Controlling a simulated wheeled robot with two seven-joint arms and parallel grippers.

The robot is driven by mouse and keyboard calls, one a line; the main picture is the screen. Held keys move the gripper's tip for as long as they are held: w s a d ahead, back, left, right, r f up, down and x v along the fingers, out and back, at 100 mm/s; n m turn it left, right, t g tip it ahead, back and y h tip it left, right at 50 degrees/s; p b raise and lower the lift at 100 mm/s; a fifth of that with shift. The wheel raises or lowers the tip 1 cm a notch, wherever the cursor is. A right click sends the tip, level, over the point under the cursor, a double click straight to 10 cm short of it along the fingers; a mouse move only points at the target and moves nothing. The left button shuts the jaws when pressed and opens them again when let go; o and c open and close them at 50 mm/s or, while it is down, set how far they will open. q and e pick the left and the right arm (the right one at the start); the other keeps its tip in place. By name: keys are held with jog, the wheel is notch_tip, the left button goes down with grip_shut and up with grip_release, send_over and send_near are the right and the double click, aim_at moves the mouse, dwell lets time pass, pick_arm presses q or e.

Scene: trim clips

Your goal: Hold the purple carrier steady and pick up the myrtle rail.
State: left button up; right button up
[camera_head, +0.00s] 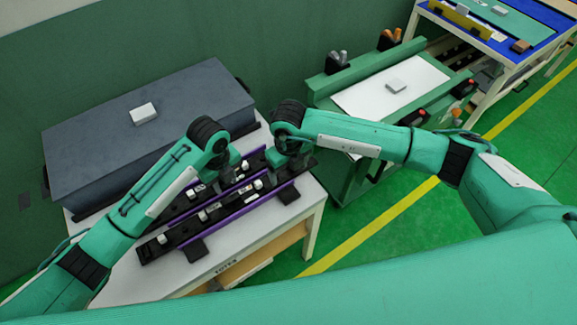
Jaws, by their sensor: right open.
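The purple carrier (243,201) lies slantwise on the white table, with purple strips, black bars and several small white clips along it. My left gripper (226,179) points down over the carrier's rear middle part; its fingers are mostly hidden by the wrist, so its opening cannot be made out. My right gripper (286,172) is open above the carrier's right end. Whether either gripper touches the carrier cannot be told. I cannot pick out a separate myrtle rail; the grippers cover part of the carrier.
A large dark grey box (100,137) with a small white block (143,113) on top stands behind the carrier. The white table (262,228) has bare room at the front. A green workbench (345,104) stands to the right, behind my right arm.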

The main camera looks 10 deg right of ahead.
aim_at(289, 193)
notch_tip(289, 193, down, 13)
jog(key=shift+r, duration=0.1)
dwell(0.3)
jog(key=c, duration=1.2)
pick_arm(q)
jog(key=shift+o, duration=1)
